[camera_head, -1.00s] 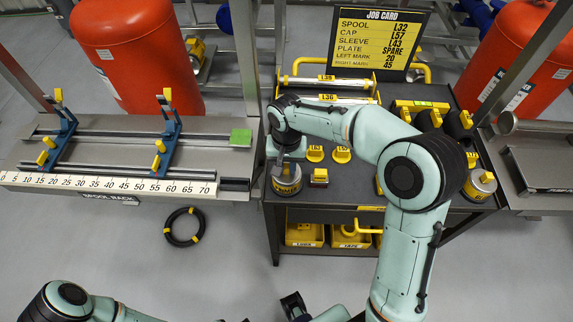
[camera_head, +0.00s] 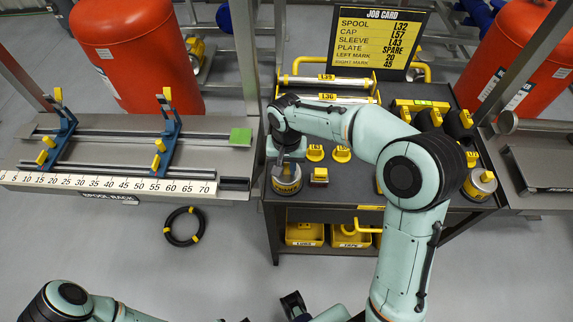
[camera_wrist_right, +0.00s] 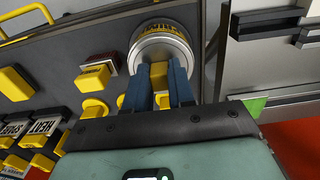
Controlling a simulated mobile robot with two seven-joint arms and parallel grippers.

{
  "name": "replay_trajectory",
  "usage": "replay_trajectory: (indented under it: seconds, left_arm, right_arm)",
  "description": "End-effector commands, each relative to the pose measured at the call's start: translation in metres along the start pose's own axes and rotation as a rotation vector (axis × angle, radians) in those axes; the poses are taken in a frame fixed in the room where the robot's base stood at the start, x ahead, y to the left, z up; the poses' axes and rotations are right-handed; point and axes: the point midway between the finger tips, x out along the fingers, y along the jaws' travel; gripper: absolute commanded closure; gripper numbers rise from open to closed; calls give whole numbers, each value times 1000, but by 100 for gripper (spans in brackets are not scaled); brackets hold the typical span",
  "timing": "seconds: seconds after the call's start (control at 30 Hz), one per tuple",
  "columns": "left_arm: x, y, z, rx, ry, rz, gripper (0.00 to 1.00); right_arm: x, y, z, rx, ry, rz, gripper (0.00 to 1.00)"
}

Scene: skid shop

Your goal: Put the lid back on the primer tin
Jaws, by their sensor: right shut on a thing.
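The primer tin (camera_head: 287,183), a round metal tin with a yellow label, stands at the front left of the dark bench top. It also shows in the right wrist view (camera_wrist_right: 165,32). My right gripper (camera_head: 283,165) is directly over the tin, with its fingers pointing down. In the right wrist view its two blue-grey fingers (camera_wrist_right: 158,82) are shut on a yellow block, which I take for the lid's grip (camera_wrist_right: 159,74). A grey, disc-like lid (camera_wrist_right: 148,52) lies under that block, against the tin's top. I cannot tell whether it is fully seated. My left gripper appears partly at the bottom edge (camera_head: 293,304).
Another tin (camera_head: 480,184) stands at the bench's right. The spool rack (camera_head: 130,180) adjoins on the left. A black ring (camera_head: 184,226) lies on the floor.

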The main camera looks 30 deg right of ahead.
Motion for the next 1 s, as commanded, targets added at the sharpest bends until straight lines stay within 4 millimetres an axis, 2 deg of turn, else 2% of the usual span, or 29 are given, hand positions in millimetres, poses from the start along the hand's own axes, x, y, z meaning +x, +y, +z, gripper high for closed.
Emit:
replay_trajectory:
  seconds: [0.33,0.37,0.43,0.47,0.67,0.73,0.77,1.0]
  left_arm:
    - [0,0,0,0,0,0,53]
    - [0,0,0,0,0,0,53]
    - [0,0,0,0,0,0,53]
    - [0,0,0,0,0,0,53]
    - [0,0,0,0,0,0,53]
    - [0,0,0,0,0,0,53]
    - [0,0,0,0,0,0,53]
    - [-1,0,0,0,0,0,53]
  right_arm:
    - [0,0,0,0,0,0,100]
    - [0,0,0,0,0,0,73]
    - [0,0,0,0,0,0,51]
    - [0,0,0,0,0,0,47]
    - [0,0,0,0,0,0,47]
    - [0,0,0,0,0,0,24]
    - [0,0,0,0,0,0,21]
    - [0,0,0,0,0,0,21]
